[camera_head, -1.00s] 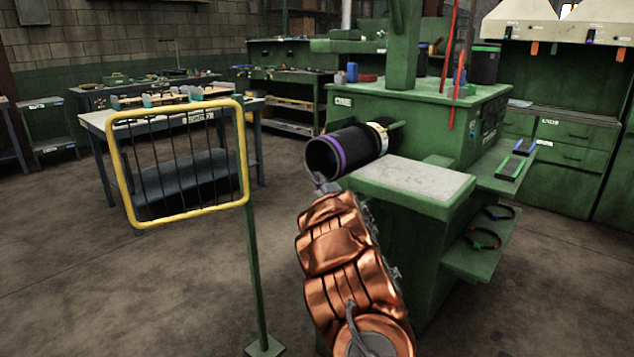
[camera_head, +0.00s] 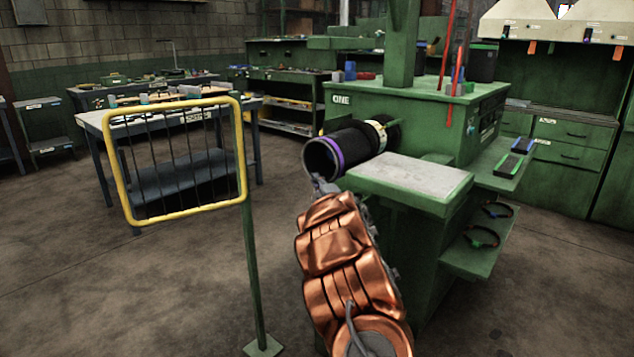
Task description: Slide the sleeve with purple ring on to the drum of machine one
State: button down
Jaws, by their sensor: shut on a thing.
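The black sleeve with the purple ring (camera_head: 340,149) lies sideways at the left side of the green machine marked ONE (camera_head: 440,120). Its open, hollow end with the purple ring faces me. Its far end is at a pale collar (camera_head: 377,135) beside the machine; how far the drum reaches inside the sleeve is hidden. My gripper (camera_head: 322,186) is at the lower rim of the sleeve's near end and is shut on it. The fingertips are small and partly hidden by the rim and my copper-coloured arm.
A yellow-framed guard (camera_head: 243,150) on a green post stands left of my arm. A grey-topped green shelf (camera_head: 410,180) juts out just right of the sleeve. Side shelves (camera_head: 470,255) hold dark bands. Open floor lies left and in front.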

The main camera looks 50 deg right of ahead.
jog(key=shift+f, duration=0.15)
jog(key=c, duration=1.1)
grip_release()
jog(key=shift+c, duration=0.2)
jog(key=shift+f, duration=0.1)
jog(key=a+b, duration=0.6)
jog(key=a, duration=0.5)
jog(key=shift+w+b, duration=0.15)
jog(key=shift+b, duration=0.15)
dwell(1.2)
jog(key=shift+a, duration=0.1)
dwell(0.5)
